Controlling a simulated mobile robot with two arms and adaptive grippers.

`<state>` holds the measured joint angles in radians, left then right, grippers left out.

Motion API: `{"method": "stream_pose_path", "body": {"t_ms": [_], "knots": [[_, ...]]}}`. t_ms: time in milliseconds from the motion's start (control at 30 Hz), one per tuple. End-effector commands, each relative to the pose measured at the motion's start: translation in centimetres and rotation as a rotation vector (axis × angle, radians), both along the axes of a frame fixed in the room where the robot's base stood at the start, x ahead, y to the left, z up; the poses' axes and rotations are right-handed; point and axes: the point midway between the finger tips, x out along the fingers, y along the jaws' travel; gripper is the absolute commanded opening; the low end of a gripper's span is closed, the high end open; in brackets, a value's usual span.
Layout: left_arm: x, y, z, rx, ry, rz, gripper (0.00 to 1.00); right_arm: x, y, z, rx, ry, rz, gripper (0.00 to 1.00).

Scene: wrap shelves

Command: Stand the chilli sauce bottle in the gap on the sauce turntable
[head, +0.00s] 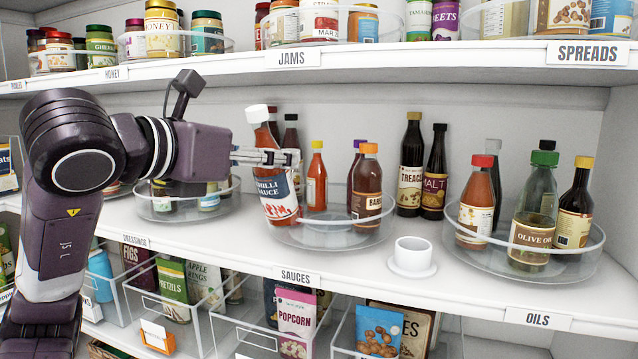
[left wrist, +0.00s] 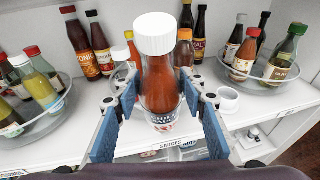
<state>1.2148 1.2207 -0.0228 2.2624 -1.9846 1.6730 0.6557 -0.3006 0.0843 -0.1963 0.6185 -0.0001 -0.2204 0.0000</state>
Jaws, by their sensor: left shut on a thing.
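The chilli sauce bottle (head: 274,188), red with a white cap, is in my left gripper (head: 268,157). It leans slightly, cap to the left, in the head view. In the left wrist view the bottle (left wrist: 160,88) stands between the blue fingers of my left gripper (left wrist: 160,96). The sauce turntable (head: 330,240) is a clear round tray above the SAUCES label. The bottle's base overlaps its left front in the head view; I cannot tell whether it touches. A yellow-red bottle (head: 317,178) and an orange-capped brown bottle (head: 367,190) stand on the turntable. My right gripper is not in view.
A white cup on a saucer (head: 412,257) stands right of the turntable, near the shelf edge. Treacle (head: 411,165) and malt (head: 434,175) bottles stand behind. The oils turntable (head: 590,262) is at right. The jams shelf (head: 330,60) runs above.

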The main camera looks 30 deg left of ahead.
Motion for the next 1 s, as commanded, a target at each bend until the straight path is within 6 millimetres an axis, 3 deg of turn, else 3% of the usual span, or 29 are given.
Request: {"method": "stream_pose_path", "body": {"t_ms": [100,367,400,500,700,867,1000], "knots": [[3.3,0.0,0.4,-0.004,0.002,-0.003,0.02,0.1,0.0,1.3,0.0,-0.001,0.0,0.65],[9.8,0.3,0.0,0.0,0.003,-0.001,0.02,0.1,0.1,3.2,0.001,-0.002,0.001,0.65],[9.8,0.4,-1.4,0.002,0.003,0.001,0.02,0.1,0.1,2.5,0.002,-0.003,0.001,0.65],[10.2,0.4,-3.1,0.001,0.003,0.001,0.02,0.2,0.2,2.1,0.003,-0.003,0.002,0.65],[10.9,0.4,-5.2,0.001,-0.001,0.0,0.02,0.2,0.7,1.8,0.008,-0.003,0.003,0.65],[11.1,0.4,-5.5,0.0,0.0,0.001,0.02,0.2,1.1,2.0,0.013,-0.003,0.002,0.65],[11.6,0.5,-4.8,-0.004,0.045,0.002,0.02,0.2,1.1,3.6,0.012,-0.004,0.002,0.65]]}}
